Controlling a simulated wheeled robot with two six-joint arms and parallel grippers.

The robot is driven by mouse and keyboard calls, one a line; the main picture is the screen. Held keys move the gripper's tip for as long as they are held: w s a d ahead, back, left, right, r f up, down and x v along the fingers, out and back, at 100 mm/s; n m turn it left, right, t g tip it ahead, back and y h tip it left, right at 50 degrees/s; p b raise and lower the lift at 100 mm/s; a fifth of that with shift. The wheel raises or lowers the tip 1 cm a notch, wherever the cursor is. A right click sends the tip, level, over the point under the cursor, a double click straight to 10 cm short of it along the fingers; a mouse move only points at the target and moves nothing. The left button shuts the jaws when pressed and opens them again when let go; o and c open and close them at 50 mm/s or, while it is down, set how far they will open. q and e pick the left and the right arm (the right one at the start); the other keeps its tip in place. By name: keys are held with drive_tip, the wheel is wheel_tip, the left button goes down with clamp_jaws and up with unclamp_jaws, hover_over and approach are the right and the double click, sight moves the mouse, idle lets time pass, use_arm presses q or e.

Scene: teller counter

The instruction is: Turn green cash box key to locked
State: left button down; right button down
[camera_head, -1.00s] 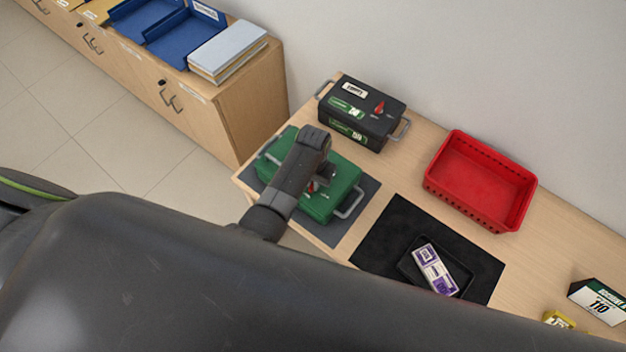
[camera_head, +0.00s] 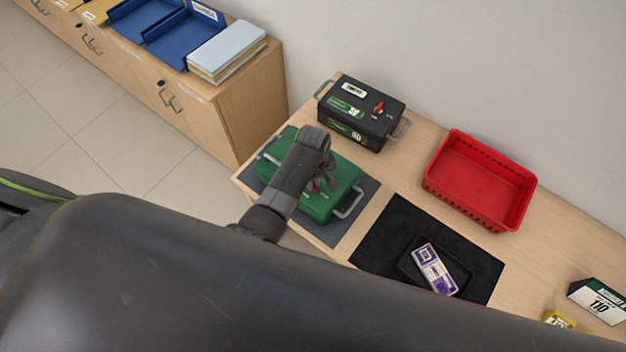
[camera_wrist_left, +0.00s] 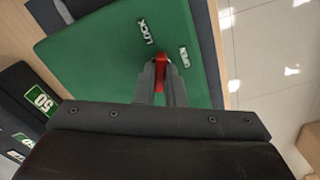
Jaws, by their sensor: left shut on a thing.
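The green cash box (camera_head: 335,201) sits on a dark grey mat (camera_head: 362,208) at the counter's left end, partly hidden by my left arm. It also fills much of the left wrist view (camera_wrist_left: 95,65), where white lettering including "LOCK" shows on its lid. The red key (camera_wrist_left: 161,63) stands on the lid near the lettering; only a bit of its red shows in the head view (camera_head: 314,187). My left gripper (camera_wrist_left: 160,72) is over the lid, its two fingers shut on the red key. My right gripper is not in view.
A black cash box (camera_head: 358,115) with a red key stands behind the green one. A red basket (camera_head: 480,180) is to the right. A black mat (camera_head: 385,250) holds a small tray (camera_head: 463,272) with purple notes. A wooden cabinet (camera_head: 240,110) stands at left.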

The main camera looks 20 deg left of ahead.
use_arm(q)
drive_tip(key=n, duration=0.5)
drive_tip(key=shift+w+a, duration=0.1)
idle(0.4)
drive_tip(key=c, duration=1.5)
unclamp_jaws()
